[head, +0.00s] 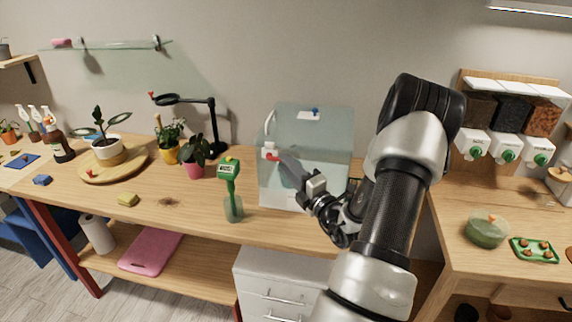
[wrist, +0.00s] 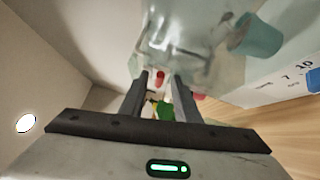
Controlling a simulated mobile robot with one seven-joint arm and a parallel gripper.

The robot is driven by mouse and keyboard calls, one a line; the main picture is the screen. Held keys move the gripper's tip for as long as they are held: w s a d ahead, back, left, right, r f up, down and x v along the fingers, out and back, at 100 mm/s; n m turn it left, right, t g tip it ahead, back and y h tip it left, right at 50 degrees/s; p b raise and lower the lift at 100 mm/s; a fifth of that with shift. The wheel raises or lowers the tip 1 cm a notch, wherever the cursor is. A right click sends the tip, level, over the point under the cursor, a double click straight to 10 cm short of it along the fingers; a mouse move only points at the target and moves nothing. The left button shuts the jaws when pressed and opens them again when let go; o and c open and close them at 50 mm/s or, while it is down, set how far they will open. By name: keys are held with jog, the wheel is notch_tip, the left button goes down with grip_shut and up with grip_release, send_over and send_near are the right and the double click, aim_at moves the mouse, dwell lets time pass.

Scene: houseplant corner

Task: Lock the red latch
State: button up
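A clear glass case (head: 325,145) with a white base stands on the wooden bench, near the middle of the head view. A small red latch (head: 270,157) on a white mount sits at its left front edge. My gripper (head: 283,158) reaches in from the right, its fingertips close to the latch. In the wrist view, the two fingers of my gripper (wrist: 158,85) are apart, and the red latch (wrist: 160,77) shows in line with the gap between them. I cannot tell whether a finger touches it. The glass case (wrist: 185,35) fills the top of the wrist view.
A green-topped probe in a glass (head: 231,190) stands left of the case. The bench front left of the case is mostly clear. Dispensers (head: 505,145) hang at the right.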

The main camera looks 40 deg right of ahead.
jog(key=shift+w, duration=0.5)
grip_shut()
jog(key=shift+r, duration=0.1)
